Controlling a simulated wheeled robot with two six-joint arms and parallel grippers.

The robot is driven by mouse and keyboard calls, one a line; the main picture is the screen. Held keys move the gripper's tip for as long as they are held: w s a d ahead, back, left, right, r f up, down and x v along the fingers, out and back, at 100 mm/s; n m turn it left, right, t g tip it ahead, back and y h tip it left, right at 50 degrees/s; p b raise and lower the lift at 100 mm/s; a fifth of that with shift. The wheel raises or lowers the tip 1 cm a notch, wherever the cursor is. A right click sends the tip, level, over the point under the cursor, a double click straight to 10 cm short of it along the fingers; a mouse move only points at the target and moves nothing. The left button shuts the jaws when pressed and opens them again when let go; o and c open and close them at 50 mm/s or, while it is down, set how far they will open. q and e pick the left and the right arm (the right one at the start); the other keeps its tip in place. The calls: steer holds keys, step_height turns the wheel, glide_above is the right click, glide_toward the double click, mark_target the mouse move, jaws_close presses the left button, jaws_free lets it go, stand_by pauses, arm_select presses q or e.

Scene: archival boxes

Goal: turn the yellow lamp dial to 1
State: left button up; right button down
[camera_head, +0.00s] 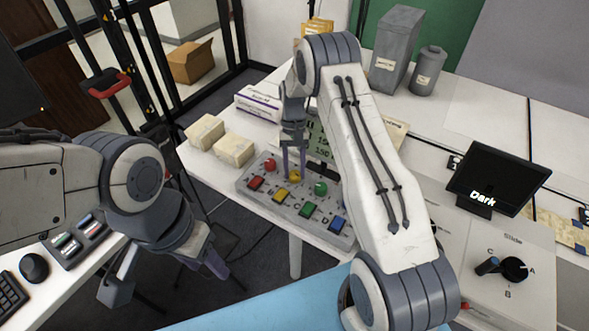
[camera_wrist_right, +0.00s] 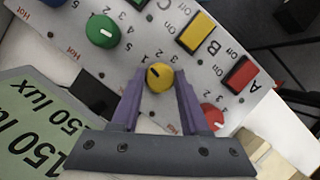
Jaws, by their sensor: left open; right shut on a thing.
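The yellow dial (camera_head: 295,176) sits in the row of dials on the grey lamp control panel (camera_head: 247,191). My right gripper (camera_head: 294,168) reaches down over it, shut on it. In the right wrist view the yellow dial (camera_wrist_right: 159,77) sits between the two purple fingertips, with a small mark on its upper left face. Numbers are printed around it, but I cannot tell for certain which one the mark meets. My left gripper (camera_head: 168,284) is open and empty, low at the left and away from the panel.
A red dial (camera_head: 270,165) and a green dial (camera_head: 321,188) flank the yellow one. Coloured buttons line the panel's front. A green lux display (camera_wrist_right: 45,125) stands close by. A screen (camera_head: 490,177) reads "Dark". A black slide dial (camera_head: 513,269) is at right.

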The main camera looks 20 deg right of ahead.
steer(key=shift+s, duration=0.1)
stand_by(0.4)
steer(key=shift+c, duration=2)
jaws_free()
steer(key=b+v, duration=0.1)
steer(key=v, duration=0.9)
steer(key=shift+r, duration=0.15)
